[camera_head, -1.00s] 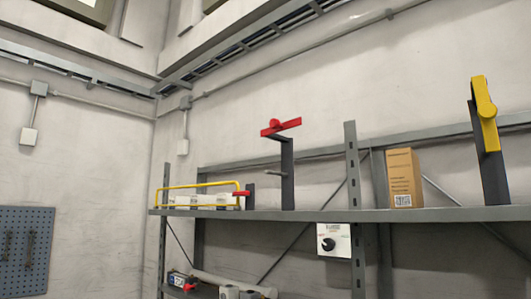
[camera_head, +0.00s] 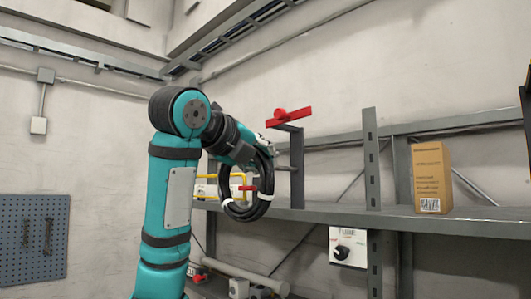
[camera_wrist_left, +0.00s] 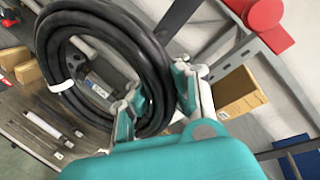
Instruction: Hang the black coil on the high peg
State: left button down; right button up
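The black coil (camera_head: 264,203) is a thick ring of cable with white bands, hanging upright from my left gripper (camera_head: 266,152). In the left wrist view the gripper (camera_wrist_left: 167,92) is shut with its fingers on either side of one part of the coil (camera_wrist_left: 148,50). My right gripper is out of view.
A grey shelf (camera_head: 330,212) runs behind the coil. A cardboard box (camera_head: 432,177) stands right of the shelf upright (camera_head: 372,160).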

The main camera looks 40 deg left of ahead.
pick_arm(q)
jog(key=shift+s+r, duration=0.25)
jog(key=shift+w+d, duration=0.15)
jog(key=shift+w, duration=0.4)
jog(key=shift+w+d+r+p+x, duration=0.15)
jog(key=shift+d+p+x, duration=0.25)
jog(key=shift+x, duration=1.55)
jog(key=shift+w+d+r+p+x, duration=0.15)
jog(key=shift+d+p+x, duration=0.25)
jog(key=shift+x, duration=1.6)
jog(key=shift+d+r+p+x, duration=0.2)
jog(key=shift+d+p+x, duration=0.25)
jog(key=shift+x, duration=1.5)
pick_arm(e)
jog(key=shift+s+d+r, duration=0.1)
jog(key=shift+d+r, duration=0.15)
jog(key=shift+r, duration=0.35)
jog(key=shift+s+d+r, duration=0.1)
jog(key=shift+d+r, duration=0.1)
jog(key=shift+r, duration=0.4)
